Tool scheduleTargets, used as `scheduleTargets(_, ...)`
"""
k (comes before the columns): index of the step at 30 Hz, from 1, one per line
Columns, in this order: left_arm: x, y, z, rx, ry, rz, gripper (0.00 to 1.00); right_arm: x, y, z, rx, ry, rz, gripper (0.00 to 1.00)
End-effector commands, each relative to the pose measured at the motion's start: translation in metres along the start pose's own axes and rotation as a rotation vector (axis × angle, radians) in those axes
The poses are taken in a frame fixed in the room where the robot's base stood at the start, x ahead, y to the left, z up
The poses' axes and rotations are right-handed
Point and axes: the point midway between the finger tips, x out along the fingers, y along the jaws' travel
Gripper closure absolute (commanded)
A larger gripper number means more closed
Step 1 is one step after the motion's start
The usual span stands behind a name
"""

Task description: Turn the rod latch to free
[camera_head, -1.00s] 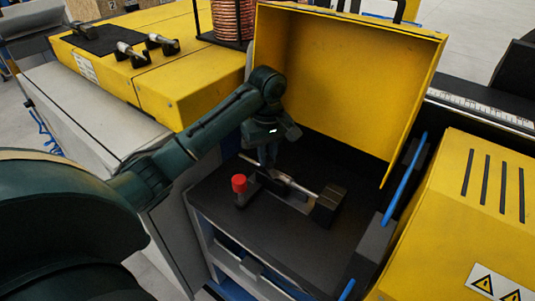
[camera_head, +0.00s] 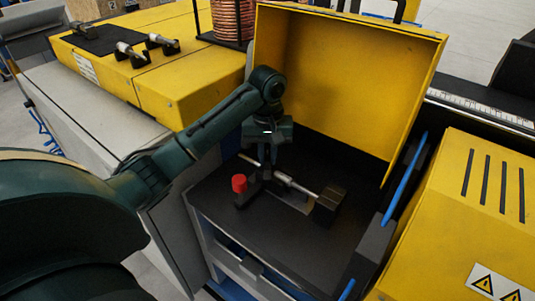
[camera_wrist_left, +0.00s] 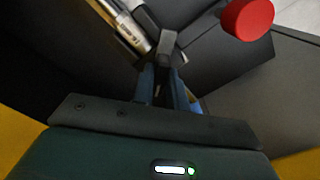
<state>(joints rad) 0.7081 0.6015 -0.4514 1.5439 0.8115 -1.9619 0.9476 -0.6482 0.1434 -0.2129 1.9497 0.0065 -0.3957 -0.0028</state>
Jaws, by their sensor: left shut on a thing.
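The rod latch (camera_head: 295,184) is a silver rod lying across black supports on the dark work surface. It runs from upper left to lower right in the head view, and its silver body also shows at the top left of the left wrist view (camera_wrist_left: 130,27). My left gripper (camera_head: 270,164) is down at the left part of the rod. In the left wrist view its fingers (camera_wrist_left: 168,68) are shut on a small grey piece beside the rod, seemingly the latch's handle. The fingers partly hide the grip. My right gripper is not in view.
A red button (camera_head: 239,183) stands close to the left gripper. A black block (camera_head: 328,202) is at the rod's right end. The raised yellow cover (camera_head: 350,75) stands behind, and a blue handle bar (camera_head: 405,180) is at right. Dark surface in front is clear.

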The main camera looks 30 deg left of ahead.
Motion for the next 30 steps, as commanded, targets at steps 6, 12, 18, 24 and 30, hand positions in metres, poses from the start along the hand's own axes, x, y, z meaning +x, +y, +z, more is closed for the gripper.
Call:
scheduleTargets(6,-0.001,0.0,-0.001,-0.001,0.002,0.002,1.0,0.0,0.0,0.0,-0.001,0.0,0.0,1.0)
scheduleTargets(12,-0.001,0.0,-0.001,-0.002,0.002,0.001,0.73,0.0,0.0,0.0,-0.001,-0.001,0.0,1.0)
scheduleTargets(18,-0.001,0.0,0.0,-0.002,0.001,0.001,0.64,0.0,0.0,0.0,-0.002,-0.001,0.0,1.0)
scheduleTargets(24,-0.003,0.0,0.0,-0.002,0.002,0.001,0.64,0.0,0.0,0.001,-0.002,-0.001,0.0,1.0)
scheduleTargets(30,-0.029,0.0,-0.001,-0.001,0.007,0.002,0.64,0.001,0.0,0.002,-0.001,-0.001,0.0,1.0)
